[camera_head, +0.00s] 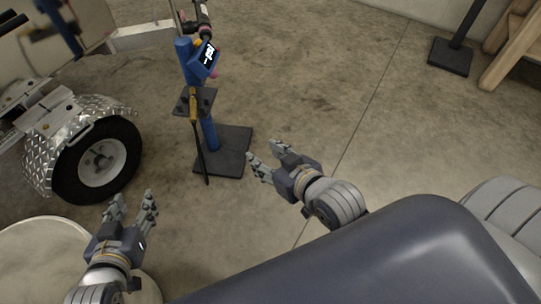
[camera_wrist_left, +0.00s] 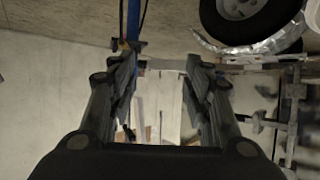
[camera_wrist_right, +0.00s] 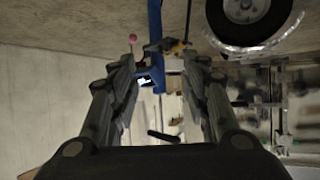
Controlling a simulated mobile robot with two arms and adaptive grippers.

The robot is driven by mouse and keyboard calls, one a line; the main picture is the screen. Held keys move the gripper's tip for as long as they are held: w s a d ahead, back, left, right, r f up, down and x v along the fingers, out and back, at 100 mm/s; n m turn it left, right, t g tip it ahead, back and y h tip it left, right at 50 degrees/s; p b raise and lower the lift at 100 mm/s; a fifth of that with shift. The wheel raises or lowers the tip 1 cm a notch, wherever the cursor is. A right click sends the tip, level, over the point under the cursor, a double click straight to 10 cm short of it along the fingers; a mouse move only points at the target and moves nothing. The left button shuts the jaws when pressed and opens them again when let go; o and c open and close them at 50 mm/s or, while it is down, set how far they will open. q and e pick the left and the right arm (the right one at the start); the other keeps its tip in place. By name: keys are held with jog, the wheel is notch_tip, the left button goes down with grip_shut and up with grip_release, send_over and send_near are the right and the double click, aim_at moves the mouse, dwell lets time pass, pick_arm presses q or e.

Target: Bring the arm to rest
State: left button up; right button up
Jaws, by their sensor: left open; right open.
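My left gripper (camera_head: 132,208) is at the lower left of the head view, open and empty, with its fingers pointing up the picture. It is in front of a round pale surface at the lower left edge. My right gripper (camera_head: 261,158) is near the middle of the head view, open and empty, pointing up and left. In the left wrist view the left fingers (camera_wrist_left: 162,68) stand apart with nothing between them. In the right wrist view the right fingers (camera_wrist_right: 157,72) also stand apart and hold nothing.
A blue tool stand (camera_head: 209,130) with a dark base plate (camera_head: 235,148) stands beyond my right gripper. A trailer wheel (camera_head: 97,160) under a shiny fender is at left. The round pale top (camera_head: 40,245) is at lower left. Concrete floor (camera_head: 320,80) is open at upper middle.

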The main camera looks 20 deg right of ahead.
jog(key=shift+s+d+r, duration=0.1)
jog(key=shift+s+d, duration=0.1)
jog(key=shift+d, duration=0.1)
pick_arm(q)
jog(key=shift+r, duration=0.1)
